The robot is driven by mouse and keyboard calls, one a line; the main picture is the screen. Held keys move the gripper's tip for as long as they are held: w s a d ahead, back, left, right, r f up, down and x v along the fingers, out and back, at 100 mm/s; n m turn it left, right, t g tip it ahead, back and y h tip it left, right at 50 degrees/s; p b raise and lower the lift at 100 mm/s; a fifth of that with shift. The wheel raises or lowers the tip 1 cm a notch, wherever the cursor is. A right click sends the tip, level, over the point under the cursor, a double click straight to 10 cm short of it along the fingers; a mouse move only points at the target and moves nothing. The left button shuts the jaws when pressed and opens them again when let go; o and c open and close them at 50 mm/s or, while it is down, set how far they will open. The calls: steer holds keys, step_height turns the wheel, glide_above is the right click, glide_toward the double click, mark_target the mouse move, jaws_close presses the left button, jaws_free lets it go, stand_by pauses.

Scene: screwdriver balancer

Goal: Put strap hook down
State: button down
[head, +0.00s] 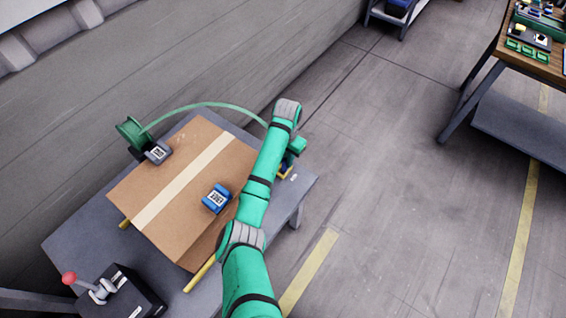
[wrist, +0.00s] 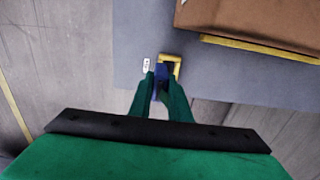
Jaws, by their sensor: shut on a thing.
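My gripper (wrist: 161,82) is shut on a small blue piece (wrist: 160,71), which I take to be the strap hook; the fingers hide much of it. A yellow square frame (wrist: 177,64) is right beside it over the grey tabletop; I cannot tell whether they touch. In the head view my arm reaches across the table's right side, and my gripper (head: 287,166) is mostly hidden behind it. A green strap (head: 205,105) arcs from a green reel (head: 131,133) over the box to behind my arm near the gripper.
A cardboard box (head: 165,200) fills most of the grey table (head: 75,243), with a blue device (head: 216,198) on it. A grey device (head: 157,153) is by the reel. A red-knobbed lever tool (head: 105,288) stands front left. A small white tag (wrist: 146,65) is left of the fingers.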

mark_target(284, 165)
steer(key=shift+w+a+f, duration=0.15)
steer(key=shift+w+f, duration=0.15)
steer(key=shift+f, duration=0.55)
steer(key=shift+w+a+f, duration=0.2)
steer(key=shift+w+f, duration=0.15)
steer(key=shift+f, duration=0.55)
steer(key=shift+w+a+f, duration=0.15)
steer(key=shift+w+f, duration=0.15)
steer(key=shift+f, duration=0.55)
steer(key=shift+f, duration=0.35)
steer(key=shift+s+f, duration=0.1)
steer(key=shift+f, duration=0.3)
steer(key=c, duration=1.7)
jaws_free()
steer(key=shift+f, duration=0.1)
steer(key=shift+o, duration=0.2)
steer(key=shift+r, duration=0.2)
